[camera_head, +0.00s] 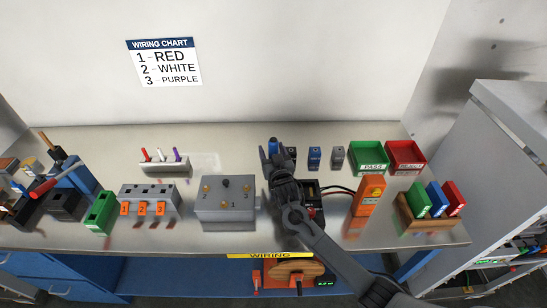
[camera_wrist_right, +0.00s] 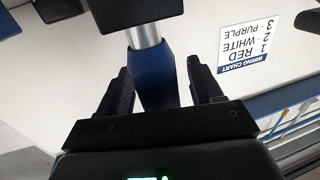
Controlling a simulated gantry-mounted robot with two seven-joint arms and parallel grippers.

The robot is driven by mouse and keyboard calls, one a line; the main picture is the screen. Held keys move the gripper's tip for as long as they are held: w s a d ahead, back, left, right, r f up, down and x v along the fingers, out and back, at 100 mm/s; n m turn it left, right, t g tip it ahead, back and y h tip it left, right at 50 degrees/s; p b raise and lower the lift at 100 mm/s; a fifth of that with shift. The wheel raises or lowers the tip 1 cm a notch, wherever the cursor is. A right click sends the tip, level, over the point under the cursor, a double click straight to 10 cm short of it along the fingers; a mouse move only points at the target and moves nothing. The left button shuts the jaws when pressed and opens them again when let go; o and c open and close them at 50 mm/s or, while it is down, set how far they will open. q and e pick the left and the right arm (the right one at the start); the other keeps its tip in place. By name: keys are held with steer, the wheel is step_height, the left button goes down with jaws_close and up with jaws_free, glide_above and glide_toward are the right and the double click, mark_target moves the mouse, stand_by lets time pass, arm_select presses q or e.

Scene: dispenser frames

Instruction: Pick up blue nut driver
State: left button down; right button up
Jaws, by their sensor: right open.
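The blue nut driver is seen close up in the right wrist view (camera_wrist_right: 155,75), with a blue tapered handle and a silver shaft (camera_wrist_right: 144,34). A small part of its blue handle also shows at my gripper's tip in the head view (camera_head: 273,144). My right gripper (camera_wrist_right: 163,88) is open, with its two dark fingers on either side of the blue handle. Small gaps show beside the handle, so it is not clamped. In the head view my right gripper (camera_head: 271,152) is over the back middle of the bench and hides what is below it. My left gripper is not in view.
Blue (camera_head: 315,155) and grey (camera_head: 338,155) blocks stand just right of my gripper. Green PASS (camera_head: 352,164) and red REJECT (camera_head: 421,168) bins are farther right. A grey box (camera_head: 225,208) and an orange meter (camera_head: 369,193) flank my arm.

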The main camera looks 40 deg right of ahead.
jaws_close()
steer(key=shift+r, duration=0.1)
stand_by(0.3)
